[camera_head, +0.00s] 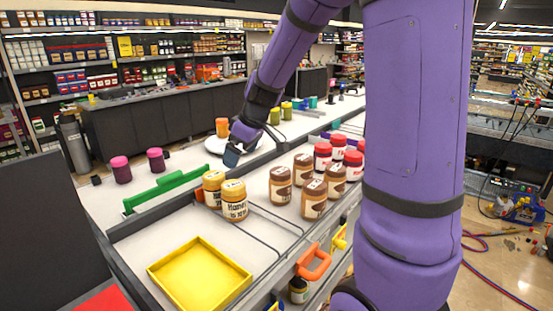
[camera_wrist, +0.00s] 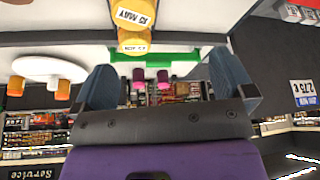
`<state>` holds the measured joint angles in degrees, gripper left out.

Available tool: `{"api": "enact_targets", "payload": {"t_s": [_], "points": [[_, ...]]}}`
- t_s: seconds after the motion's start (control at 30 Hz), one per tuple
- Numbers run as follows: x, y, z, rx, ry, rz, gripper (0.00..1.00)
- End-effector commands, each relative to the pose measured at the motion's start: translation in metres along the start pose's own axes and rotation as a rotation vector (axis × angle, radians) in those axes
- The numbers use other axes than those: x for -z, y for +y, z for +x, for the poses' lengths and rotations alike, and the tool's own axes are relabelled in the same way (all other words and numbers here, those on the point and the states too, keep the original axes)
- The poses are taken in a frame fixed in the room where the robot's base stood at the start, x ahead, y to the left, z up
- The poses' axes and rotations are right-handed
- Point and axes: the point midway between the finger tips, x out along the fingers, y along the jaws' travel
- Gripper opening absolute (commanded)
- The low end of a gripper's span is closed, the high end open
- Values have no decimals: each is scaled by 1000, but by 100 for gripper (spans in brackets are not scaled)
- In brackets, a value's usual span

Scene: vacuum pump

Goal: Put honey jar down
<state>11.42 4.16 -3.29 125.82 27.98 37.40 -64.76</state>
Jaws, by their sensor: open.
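Two honey jars with yellow lids stand upright close together on the white counter behind the yellow tray in the head view. The nearer honey jar (camera_head: 234,204) shows its "Honey" label; the other honey jar (camera_head: 212,190) is partly hidden behind it. My gripper (camera_head: 231,156) is above and behind the jars, apart from them. In the wrist view the jars appear upside down at the top, one jar (camera_wrist: 134,14) and another (camera_wrist: 133,40), beyond my fingers. My gripper's fingers (camera_wrist: 166,84) are spread wide, with nothing held between them.
An empty yellow tray (camera_head: 199,280) lies front left. Brown jars (camera_head: 280,187) and red-lidded jars (camera_head: 323,157) stand to the right. A white round plate (camera_head: 213,146) is behind my gripper.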

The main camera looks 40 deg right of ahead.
Motion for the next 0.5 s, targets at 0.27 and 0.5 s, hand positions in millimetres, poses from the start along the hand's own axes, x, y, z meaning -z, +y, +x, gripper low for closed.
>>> {"api": "enact_targets", "payload": {"t_s": [0.27,0.5], "points": [[-23,-79,-78,-43,8,119,100],[-63,-136,-125,-104,18,244,100]]}}
